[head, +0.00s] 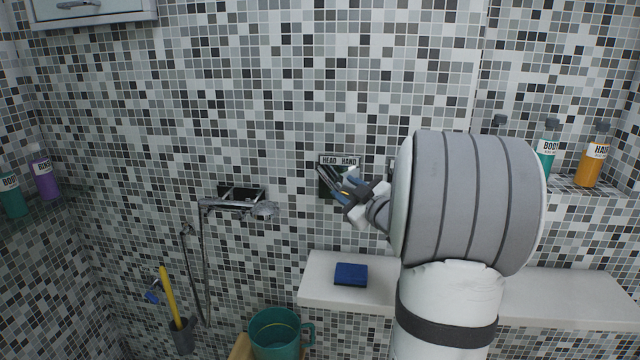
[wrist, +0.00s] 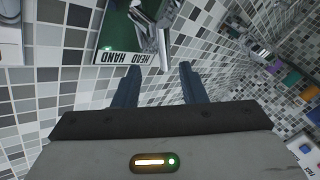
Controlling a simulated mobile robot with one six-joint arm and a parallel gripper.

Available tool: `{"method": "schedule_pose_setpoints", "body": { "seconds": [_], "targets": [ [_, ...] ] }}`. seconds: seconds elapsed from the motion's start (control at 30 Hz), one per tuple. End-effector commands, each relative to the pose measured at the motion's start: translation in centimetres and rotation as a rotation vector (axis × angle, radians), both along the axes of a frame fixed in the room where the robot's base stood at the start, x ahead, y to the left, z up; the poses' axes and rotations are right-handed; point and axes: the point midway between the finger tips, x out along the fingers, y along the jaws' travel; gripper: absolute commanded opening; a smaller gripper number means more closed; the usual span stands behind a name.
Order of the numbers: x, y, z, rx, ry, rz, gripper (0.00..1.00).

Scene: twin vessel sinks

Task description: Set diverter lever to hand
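The diverter is a dark plate with a label reading HEAD on the left and HAND on the right (head: 340,160) in the head view. In the wrist view the label (wrist: 122,58) appears upside down on a greenish plate. The silver diverter lever (wrist: 150,22) leans to the HEAD side; in the head view it (head: 324,174) shows partly, beside my fingers. My gripper (head: 340,184) is in front of the plate. In the wrist view my gripper (wrist: 159,75) is open, with nothing between its fingertips; the lever lies beyond them. Whether a finger touches it is unclear.
A chrome shower mixer (head: 238,204) is on the wall to the left. A blue sponge (head: 351,274) lies on the white ledge (head: 318,290) below. Bottles (head: 593,155) stand on a niche at right. A teal mug (head: 275,335) stands low in front.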

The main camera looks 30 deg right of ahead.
Motion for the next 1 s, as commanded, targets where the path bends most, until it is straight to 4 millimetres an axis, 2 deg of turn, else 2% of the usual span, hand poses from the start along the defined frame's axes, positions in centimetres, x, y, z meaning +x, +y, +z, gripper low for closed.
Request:
{"method": "schedule_pose_setpoints", "body": {
  "seconds": [0.2, 0.4, 0.77, 1.0],
  "targets": [
    [4.0, 1.3, 0.1, 0.001, 0.000, 0.015, 0.38],
    [6.3, 1.7, 0.1, 0.002, 0.001, 0.017, 0.38],
    [6.9, 1.8, 0.0, 0.001, 0.002, 0.016, 0.38],
    [6.9, 1.9, 0.0, 0.001, 0.002, 0.018, 0.18]
  ]
}}
